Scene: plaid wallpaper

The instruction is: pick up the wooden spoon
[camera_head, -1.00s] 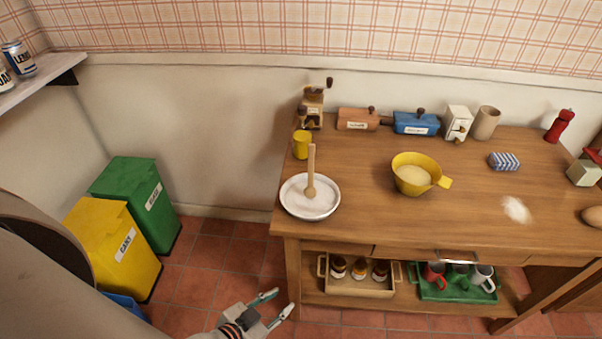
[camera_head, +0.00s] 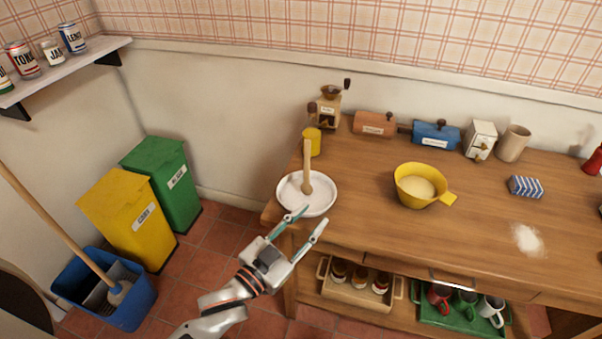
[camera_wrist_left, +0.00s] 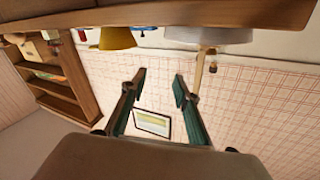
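The wooden spoon (camera_head: 307,165) stands tilted up in a white bowl (camera_head: 321,204) at the left end of the wooden table. The bowl holds something white, and the spoon's head rests in it. My left gripper (camera_head: 306,221) is open and empty, just in front of the bowl near the table's left front corner. Its fingers point toward the bowl. In the left wrist view, the open fingers (camera_wrist_left: 158,88) have nothing between them. The spoon's handle (camera_wrist_left: 199,68) shows there beyond the right finger, below the bowl (camera_wrist_left: 209,35). My right gripper is not in view.
A yellow cup (camera_head: 312,141) stands behind the bowl, and a grinder (camera_head: 327,108) behind that. A yellow measuring bowl (camera_head: 409,199) is to the right. The table (camera_head: 370,235) is bare between them. A lower shelf holds a wooden tray (camera_head: 352,296) and a green tray (camera_head: 455,322).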

